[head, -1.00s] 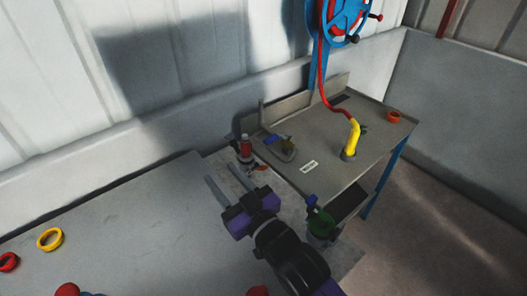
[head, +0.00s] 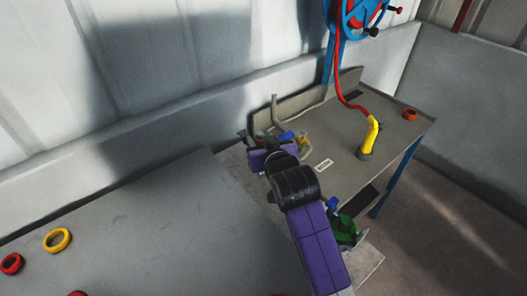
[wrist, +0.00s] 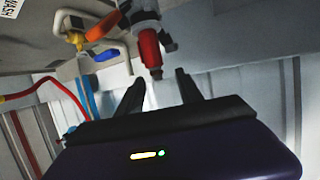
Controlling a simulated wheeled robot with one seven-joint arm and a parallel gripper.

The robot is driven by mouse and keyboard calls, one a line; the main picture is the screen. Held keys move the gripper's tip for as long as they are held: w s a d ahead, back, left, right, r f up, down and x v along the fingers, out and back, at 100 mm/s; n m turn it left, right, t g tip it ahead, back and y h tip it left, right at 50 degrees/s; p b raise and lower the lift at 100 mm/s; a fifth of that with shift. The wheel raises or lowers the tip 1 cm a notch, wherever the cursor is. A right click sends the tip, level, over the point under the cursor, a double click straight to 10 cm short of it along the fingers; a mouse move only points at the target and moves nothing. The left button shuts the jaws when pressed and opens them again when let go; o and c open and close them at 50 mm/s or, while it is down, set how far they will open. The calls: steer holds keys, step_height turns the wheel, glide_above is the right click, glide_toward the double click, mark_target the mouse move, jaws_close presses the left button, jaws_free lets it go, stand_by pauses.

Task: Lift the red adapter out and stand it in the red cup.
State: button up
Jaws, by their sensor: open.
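The red adapter (wrist: 150,48) shows in the wrist view, attached to a grey and white fitting, just beyond my fingertips. My gripper (wrist: 160,76) is open, its two dark fingers apart with nothing between them. In the head view my gripper (head: 256,139) is at the left end of the far workbench and hides the adapter. A red, open ring-like cup (head: 12,264) sits on the near grey bench at the far left. A smaller orange-red ring (head: 410,114) is at the workbench's right end; I cannot tell which is the red cup.
A yellow ring (head: 57,240) is near the red one. The workbench (head: 335,140) carries a yellow nozzle (head: 369,140) on a red hose from a blue reel (head: 358,12). A green fitting (head: 345,230) is right of my arm. The near bench's middle is clear.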

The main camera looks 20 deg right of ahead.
mark_target(258, 133)
steer(key=shift+d+f+p+x, duration=0.1)
steer(key=shift+d+p+x, duration=0.1)
steer(key=shift+x, duration=1.65)
steer(key=shift+d+f+p+x, duration=0.1)
steer(key=shift+f+p+x, duration=0.1)
steer(key=shift+x, duration=1.7)
steer(key=shift+s, duration=0.1)
jaws_close()
steer(key=shift+r, duration=0.1)
